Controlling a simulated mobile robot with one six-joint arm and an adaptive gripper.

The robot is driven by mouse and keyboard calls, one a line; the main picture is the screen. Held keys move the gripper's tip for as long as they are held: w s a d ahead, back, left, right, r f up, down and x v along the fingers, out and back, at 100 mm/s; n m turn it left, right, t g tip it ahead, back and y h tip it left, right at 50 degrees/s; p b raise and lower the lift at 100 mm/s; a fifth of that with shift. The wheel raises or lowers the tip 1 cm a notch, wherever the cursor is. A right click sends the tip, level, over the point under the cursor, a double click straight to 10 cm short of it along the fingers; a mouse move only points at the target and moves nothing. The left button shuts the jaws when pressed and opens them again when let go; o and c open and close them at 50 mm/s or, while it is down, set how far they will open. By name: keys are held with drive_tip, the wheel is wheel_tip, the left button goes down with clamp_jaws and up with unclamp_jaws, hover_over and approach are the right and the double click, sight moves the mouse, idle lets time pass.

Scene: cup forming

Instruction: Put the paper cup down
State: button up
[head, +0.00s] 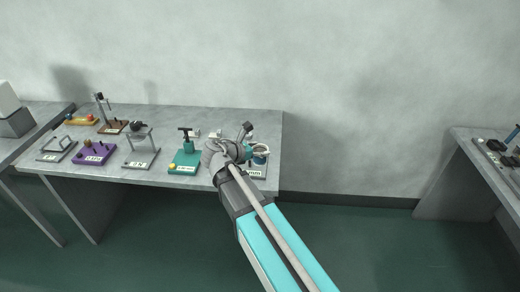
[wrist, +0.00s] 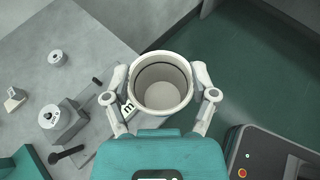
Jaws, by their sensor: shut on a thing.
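The paper cup (wrist: 160,104) is white and open at the top, and I look down into its empty inside in the wrist view. My gripper (wrist: 161,82) is shut on it, with one finger on each side of its wall. In the head view my gripper (head: 252,152) is at the right front corner of the grey table (head: 225,118), and the cup (head: 260,158) shows partly beside it. A grey base with a white label (head: 254,173) lies below the cup. I cannot tell whether the cup touches anything below.
A green press-like device (head: 185,158) stands left of my gripper. Further left are a grey stand (head: 141,158), a purple base (head: 94,154) and other fixtures. The table's right edge is close to the cup, with green floor (wrist: 225,55) beyond it.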

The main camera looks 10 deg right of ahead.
drive_tip(key=shift+r, duration=0.1)
drive_tip(key=shift+r+p, duration=1.15)
drive_tip(key=shift+p, duration=0.1)
